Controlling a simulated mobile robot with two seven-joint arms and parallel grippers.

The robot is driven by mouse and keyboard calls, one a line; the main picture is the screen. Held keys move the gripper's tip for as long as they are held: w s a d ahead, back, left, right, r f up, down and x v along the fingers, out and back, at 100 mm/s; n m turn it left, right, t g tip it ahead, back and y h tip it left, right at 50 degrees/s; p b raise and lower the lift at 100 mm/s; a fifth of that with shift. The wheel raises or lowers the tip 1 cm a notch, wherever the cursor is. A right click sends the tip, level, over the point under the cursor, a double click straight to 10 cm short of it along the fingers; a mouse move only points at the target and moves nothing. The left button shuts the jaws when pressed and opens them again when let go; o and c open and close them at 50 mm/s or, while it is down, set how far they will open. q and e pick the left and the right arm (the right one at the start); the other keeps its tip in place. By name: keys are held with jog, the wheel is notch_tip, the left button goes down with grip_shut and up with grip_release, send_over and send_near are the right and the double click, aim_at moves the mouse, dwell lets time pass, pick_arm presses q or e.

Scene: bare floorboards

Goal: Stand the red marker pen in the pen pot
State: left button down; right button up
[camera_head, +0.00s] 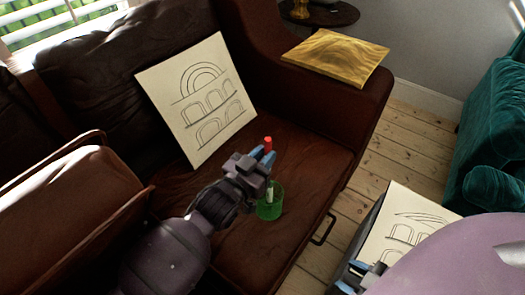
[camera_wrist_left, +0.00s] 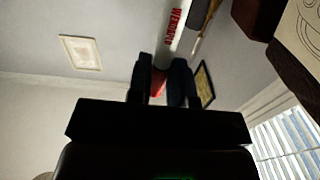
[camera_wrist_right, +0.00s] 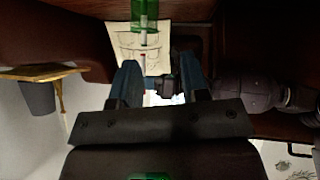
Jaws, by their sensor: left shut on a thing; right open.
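The red marker pen (camera_head: 267,143) is upright in my left gripper (camera_head: 262,160), which is shut on its upper part. Its red end shows above the fingers, and its white lower part shows within the outline of the clear green pen pot (camera_head: 276,209). The pot stands on the brown sofa seat. The left wrist view shows the pen's white barrel (camera_wrist_left: 172,25) with red lettering beyond the fingers (camera_wrist_left: 160,82). My right gripper (camera_head: 362,279) is open and empty at the lower right. The right wrist view shows the pot (camera_wrist_right: 145,12) and the pen's white part (camera_wrist_right: 143,40). Whether the pen touches the pot's bottom, I cannot tell.
A yellow patterned board (camera_head: 336,51) lies on the sofa arm. A second arch drawing (camera_head: 405,228) is at the lower right, by my right arm. A teal armchair (camera_head: 495,130) stands at the right, with bare floorboards between.

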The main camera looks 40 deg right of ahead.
pick_arm(q)
notch_tip(320, 180, down, 8)
jog(key=b, duration=0.4)
jog(key=shift+f, duration=0.2)
pick_arm(e)
jog(key=shift+w+d+r+m+t, duration=0.1)
jog(key=shift+w+d+m+t, duration=0.15)
jog(key=shift+t, duration=0.3)
jog(key=shift+w+d+r+m+t, duration=0.1)
jog(key=shift+d+m+t, duration=0.15)
jog(key=shift+t, duration=0.3)
pick_arm(q)
jog(key=c, duration=0.9)
grip_release()
jog(key=shift+c, duration=0.2)
pick_arm(e)
jog(key=shift+f, duration=0.1)
